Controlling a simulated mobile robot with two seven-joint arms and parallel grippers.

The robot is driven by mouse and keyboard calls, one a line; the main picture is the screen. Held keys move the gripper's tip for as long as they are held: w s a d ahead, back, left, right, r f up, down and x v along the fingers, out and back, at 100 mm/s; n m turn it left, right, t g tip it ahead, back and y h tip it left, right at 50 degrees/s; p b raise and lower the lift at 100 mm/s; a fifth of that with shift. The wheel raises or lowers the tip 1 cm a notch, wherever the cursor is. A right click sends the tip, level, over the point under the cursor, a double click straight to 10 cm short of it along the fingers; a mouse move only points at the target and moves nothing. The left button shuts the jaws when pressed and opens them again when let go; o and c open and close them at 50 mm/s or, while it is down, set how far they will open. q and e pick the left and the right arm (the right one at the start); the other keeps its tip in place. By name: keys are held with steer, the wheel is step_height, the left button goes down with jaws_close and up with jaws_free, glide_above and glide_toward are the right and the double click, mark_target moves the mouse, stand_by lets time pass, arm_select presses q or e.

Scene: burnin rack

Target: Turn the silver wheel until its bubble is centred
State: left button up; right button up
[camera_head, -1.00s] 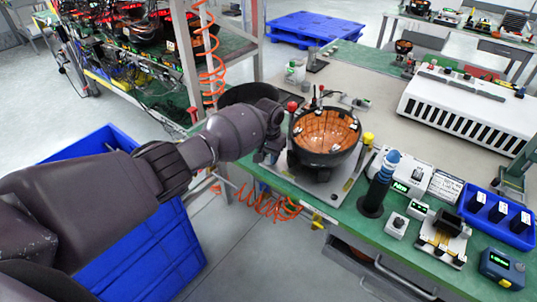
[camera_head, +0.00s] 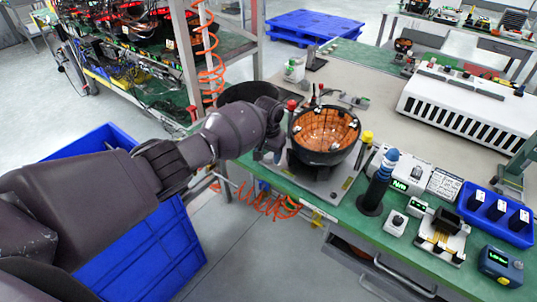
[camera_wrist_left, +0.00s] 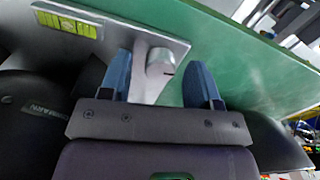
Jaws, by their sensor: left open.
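My left gripper (camera_head: 270,154) is at the left edge of a silver base plate (camera_head: 318,186) under a black bowl with a copper-coloured inside (camera_head: 325,130). In the left wrist view, its two blue fingers (camera_wrist_left: 160,82) stand apart, on either side of a silver part with a round end (camera_wrist_left: 160,62), at the edge of the plate (camera_wrist_left: 115,35). I cannot tell whether this part is the silver wheel, or whether the fingers touch it. A yellow-green bubble vial (camera_wrist_left: 66,23) is set in the plate. Its bubble position is too small to read. My right gripper is out of view.
A blue-and-black post (camera_head: 378,185), small instrument boxes (camera_head: 408,178) and a blue bin (camera_head: 500,215) stand right of the bowl. A dark round container (camera_head: 245,92) is behind my left wrist. A large blue crate (camera_head: 135,245) is below my arm.

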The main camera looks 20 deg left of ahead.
mark_target(269, 156)
arm_select(q)
steer(key=shift+r+p, duration=0.95)
steer(key=shift+r, duration=4.3)
steer(key=w+d+r+m+t+h, duration=0.4)
steer(key=w+d+r+t, duration=0.2)
steer(key=d+r+t, duration=0.3)
steer(key=s+a+f+n+t+y, duration=0.1)
steer(key=s+a+f, duration=0.4)
steer(key=s, duration=0.9)
steer(key=s+a+f+n+y, duration=0.1)
steer(key=s+a+f+n, duration=0.1)
steer(key=s+a+f, duration=0.4)
steer(key=s+a+f+n+t+y, duration=0.1)
steer(key=s+a+f, duration=0.4)
steer(key=s+f, duration=0.8)
steer(key=s+n+y, duration=0.1)
steer(key=s, duration=0.9)
steer(key=shift+s+a+f+t, duration=0.2)
steer(key=shift+a+f+t, duration=0.1)
steer(key=shift+a, duration=0.1)
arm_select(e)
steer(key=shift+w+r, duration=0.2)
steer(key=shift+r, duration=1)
